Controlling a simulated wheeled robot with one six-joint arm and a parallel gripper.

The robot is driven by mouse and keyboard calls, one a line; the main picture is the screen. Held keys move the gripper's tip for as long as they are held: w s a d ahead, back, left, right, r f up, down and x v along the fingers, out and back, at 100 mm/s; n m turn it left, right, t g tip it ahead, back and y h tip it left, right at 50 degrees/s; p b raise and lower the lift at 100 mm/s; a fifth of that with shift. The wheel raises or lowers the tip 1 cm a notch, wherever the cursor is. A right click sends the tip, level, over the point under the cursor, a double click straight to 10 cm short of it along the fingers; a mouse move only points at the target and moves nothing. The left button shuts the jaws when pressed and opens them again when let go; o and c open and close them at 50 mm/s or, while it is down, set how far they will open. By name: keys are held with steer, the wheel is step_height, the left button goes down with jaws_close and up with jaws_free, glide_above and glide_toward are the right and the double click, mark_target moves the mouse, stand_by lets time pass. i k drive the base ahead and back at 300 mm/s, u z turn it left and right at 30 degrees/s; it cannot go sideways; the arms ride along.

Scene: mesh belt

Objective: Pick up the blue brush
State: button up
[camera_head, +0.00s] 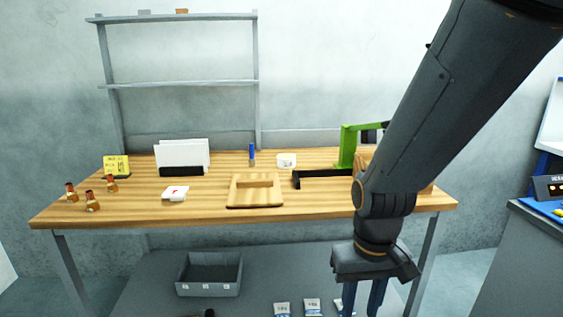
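A small upright blue object (252,151), which looks like the blue brush, stands at the back of the wooden table. Its lower part looks pale or grey, and it is too small to see bristles. My gripper (362,300) points down in front of the table at the lower right, well away from the brush. Its two fingers are apart with nothing visible between them; their tips run close to the bottom edge of the picture.
On the table (330,201) are a wooden board (255,203), a white-sheet holder (181,158), a white block (286,160), a yellow sign (116,165), several brass fittings (92,201) and a green frame (347,147). A grey bin (209,290) sits below.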

mark_target(252, 161)
steer(key=u, duration=1.95)
steer(key=i, duration=1.75)
steer(key=z, duration=2)
